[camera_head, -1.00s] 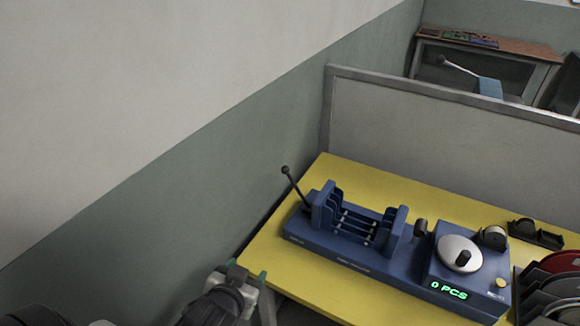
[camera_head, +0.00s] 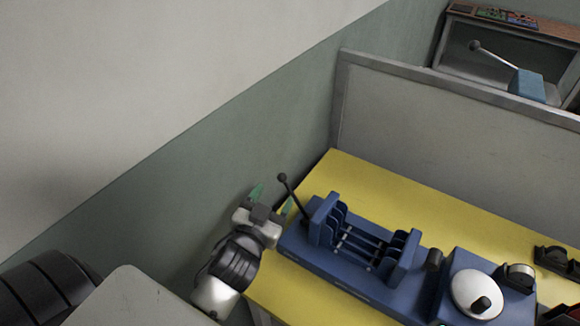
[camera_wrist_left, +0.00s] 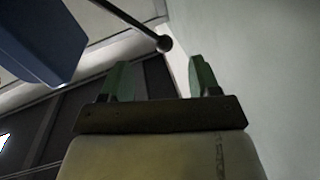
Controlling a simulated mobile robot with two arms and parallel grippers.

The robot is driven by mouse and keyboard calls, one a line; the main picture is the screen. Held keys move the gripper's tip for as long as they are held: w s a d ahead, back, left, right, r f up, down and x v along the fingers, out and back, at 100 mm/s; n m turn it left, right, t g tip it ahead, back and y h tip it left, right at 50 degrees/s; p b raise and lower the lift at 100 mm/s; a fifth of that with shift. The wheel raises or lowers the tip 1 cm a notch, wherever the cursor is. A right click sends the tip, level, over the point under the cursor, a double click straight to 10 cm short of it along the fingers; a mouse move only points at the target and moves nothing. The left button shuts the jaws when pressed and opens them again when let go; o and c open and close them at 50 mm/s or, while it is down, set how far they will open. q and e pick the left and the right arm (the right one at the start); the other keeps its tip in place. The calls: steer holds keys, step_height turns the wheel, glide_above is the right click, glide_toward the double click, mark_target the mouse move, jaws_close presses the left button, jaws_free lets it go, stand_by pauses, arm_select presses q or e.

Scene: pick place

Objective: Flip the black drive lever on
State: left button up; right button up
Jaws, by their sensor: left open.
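The black drive lever (camera_head: 293,195) is a thin rod with a round knob, leaning up and left from the left end of a blue machine (camera_head: 333,268) on the yellow table. My left gripper (camera_head: 272,199) is open just left of the lever, with its green fingers pointing up. In the left wrist view the lever's knob (camera_wrist_left: 164,43) shows just beyond and between the two open fingertips (camera_wrist_left: 160,75). The fingers look empty. Whether they touch the lever cannot be told. My right gripper is not in view.
The yellow table (camera_head: 390,187) has bare surface behind the machine. A grey partition (camera_head: 440,140) stands along its back. A green and white wall (camera_head: 180,160) rises close to the left of my gripper. A white round dial (camera_head: 473,290) sits on the machine's right part.

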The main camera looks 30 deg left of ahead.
mark_target(283, 181)
arm_select(q)
steer(key=w, duration=0.3)
steer(key=w+p, duration=0.1)
steer(key=w, duration=0.1)
steer(key=shift+a+r, duration=0.15)
steer(key=shift+a, duration=0.15)
steer(key=shift+w+a, duration=0.2)
steer(key=shift+w, duration=1.55)
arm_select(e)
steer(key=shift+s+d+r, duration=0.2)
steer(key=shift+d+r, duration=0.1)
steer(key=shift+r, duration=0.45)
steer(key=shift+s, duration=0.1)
